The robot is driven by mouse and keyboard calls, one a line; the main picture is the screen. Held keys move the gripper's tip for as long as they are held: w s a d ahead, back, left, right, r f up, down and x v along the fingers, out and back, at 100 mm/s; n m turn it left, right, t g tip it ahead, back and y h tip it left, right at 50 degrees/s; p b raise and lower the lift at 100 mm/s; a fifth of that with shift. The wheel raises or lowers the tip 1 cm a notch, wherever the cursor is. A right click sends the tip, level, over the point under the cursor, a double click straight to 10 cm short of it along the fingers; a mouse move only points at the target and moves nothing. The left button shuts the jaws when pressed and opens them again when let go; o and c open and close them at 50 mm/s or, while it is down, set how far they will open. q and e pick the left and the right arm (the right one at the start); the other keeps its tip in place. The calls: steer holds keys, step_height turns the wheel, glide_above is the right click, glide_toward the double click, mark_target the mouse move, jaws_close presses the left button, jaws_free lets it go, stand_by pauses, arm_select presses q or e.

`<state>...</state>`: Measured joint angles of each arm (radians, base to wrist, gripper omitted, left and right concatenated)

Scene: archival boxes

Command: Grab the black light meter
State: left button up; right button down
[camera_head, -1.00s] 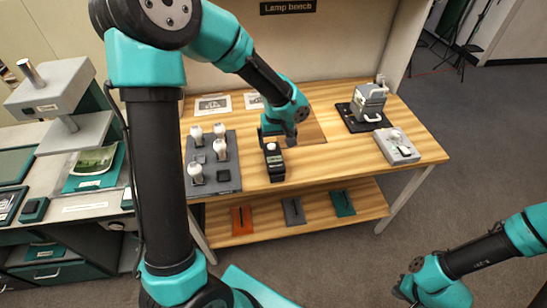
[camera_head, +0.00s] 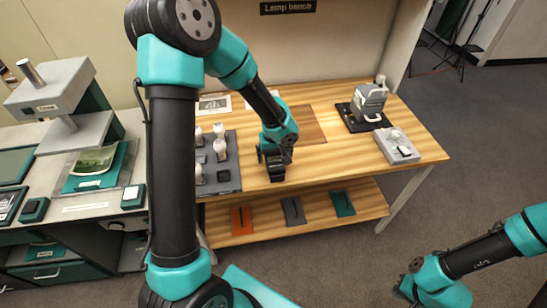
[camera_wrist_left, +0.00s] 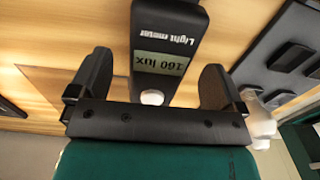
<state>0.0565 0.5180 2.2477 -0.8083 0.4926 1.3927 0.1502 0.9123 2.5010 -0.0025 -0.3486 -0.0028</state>
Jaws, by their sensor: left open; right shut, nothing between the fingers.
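The black light meter (camera_head: 276,176) lies on the wooden bench, mostly covered by my left gripper (camera_head: 271,156) in the head view. In the left wrist view, the light meter (camera_wrist_left: 168,30) shows its label, a display reading 160 lux and a white dome at its near end. My left gripper (camera_wrist_left: 155,75) is open, with one finger on each side of the meter and gaps visible on both sides. My right gripper (camera_head: 402,288) is shut and empty, low at the right, away from the bench.
A grey tray (camera_head: 232,184) with several white bulbs stands close left of the meter. A grey box device (camera_head: 397,146) and a device on a black base (camera_head: 354,123) sit at the bench's right. The wood between is clear.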

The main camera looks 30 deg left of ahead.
arm_select(q)
steer(key=shift+f, duration=1.1)
steer(key=shift+c, duration=0.4)
steer(key=c, duration=1)
